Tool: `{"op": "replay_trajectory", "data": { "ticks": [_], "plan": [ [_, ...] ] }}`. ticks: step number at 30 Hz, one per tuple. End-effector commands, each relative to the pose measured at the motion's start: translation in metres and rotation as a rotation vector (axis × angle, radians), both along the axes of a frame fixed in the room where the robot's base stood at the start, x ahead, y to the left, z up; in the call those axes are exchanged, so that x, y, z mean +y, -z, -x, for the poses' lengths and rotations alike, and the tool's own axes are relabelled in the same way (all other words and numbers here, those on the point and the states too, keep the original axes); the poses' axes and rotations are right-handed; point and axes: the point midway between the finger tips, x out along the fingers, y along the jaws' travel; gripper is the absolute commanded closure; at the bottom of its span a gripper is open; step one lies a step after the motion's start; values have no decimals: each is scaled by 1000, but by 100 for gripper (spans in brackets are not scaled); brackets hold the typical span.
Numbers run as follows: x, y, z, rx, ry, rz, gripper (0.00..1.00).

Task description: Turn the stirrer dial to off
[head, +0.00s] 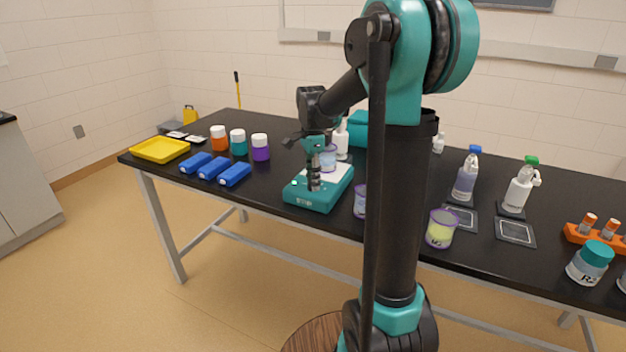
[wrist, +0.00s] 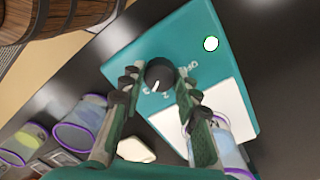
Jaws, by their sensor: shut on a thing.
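The stirrer is a teal box with a white top plate (head: 338,178); its teal body also shows in the wrist view (wrist: 120,50). Its black dial (wrist: 158,72) has a white pointer aimed down and slightly left in the wrist view, towards the numbers. The OFF mark (wrist: 191,67) is to the dial's right. A white, green-rimmed light (wrist: 211,43) is near the box corner. My gripper (wrist: 158,78) is shut on the dial, one finger on each side.
A clear beaker (head: 328,160) stands on the stirrer plate. A purple-rimmed cup (head: 360,202) stands close to its right, and a yellow-filled cup (head: 440,229) farther right. Blue blocks (head: 235,175) lie to the left. White bottle (head: 341,143) and teal box (head: 358,131) are behind.

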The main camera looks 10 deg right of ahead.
Motion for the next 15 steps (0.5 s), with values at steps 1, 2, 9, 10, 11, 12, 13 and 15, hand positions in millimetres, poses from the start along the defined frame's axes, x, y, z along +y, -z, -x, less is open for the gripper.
{"op": "replay_trajectory", "data": {
  "ticks": [1,2,9,10,11,12,13,15],
  "plan": [
    [0,0,0,-1,-38,1,98],
    [0,0,0,-1,-64,0,98],
    [1,0,0,-1,-290,0,98],
    [1,0,0,-1,-320,0,98],
    [1,0,0,-1,-349,0,98],
    [1,0,0,-1,-387,0,98],
    [1,0,0,-1,-415,0,98],
    [1,0,0,0,-482,0,98]
  ]
}}
